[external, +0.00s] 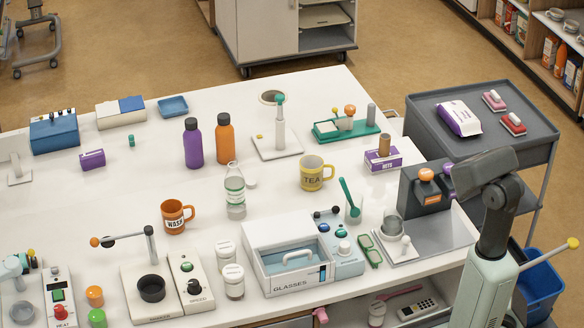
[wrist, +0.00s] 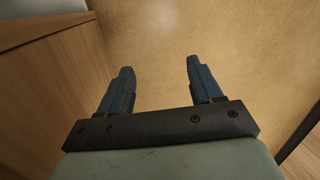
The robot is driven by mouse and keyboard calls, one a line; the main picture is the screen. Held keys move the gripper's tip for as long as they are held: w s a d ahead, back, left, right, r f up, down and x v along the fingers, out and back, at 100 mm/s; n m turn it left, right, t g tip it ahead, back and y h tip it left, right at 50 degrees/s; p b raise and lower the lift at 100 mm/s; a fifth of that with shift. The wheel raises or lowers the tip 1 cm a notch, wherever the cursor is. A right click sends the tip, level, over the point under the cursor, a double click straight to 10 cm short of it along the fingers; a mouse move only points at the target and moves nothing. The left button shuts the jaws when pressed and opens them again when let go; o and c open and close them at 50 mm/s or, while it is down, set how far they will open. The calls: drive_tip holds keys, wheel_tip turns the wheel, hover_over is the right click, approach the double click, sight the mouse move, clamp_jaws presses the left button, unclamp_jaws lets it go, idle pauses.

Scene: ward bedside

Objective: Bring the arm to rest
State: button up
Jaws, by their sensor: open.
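My gripper (wrist: 158,78) shows in the wrist view with its two blue-grey fingers spread apart and nothing between them. It hangs over bare tan floor (wrist: 160,40) and touches nothing that I can see. In the external view my arm stands at the lower right, beside the table's right end and in front of the grey cart (external: 480,93). I cannot make out the fingers in the external view.
The white table (external: 110,195) carries bottles, mugs and several small devices. A glasses box (external: 290,258) stands near its front edge. A blue bin (external: 541,285) is on the floor at the right. In the wrist view a wooden panel (wrist: 45,95) is close on the left.

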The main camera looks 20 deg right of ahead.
drive_tip(key=s+d+r+m+g, duration=0.1)
drive_tip(key=d+m, duration=0.5)
drive_tip(key=d, duration=0.8)
drive_tip(key=s+d+r+m+g, duration=0.2)
drive_tip(key=d+m, duration=0.4)
drive_tip(key=d, duration=0.8)
drive_tip(key=s+d+r+m+g+y, duration=0.1)
drive_tip(key=d+r+m, duration=0.2)
drive_tip(key=d, duration=1.1)
drive_tip(key=m, duration=0.3)
drive_tip(key=shift+s+d+m, duration=0.2)
drive_tip(key=shift+m, duration=0.2)
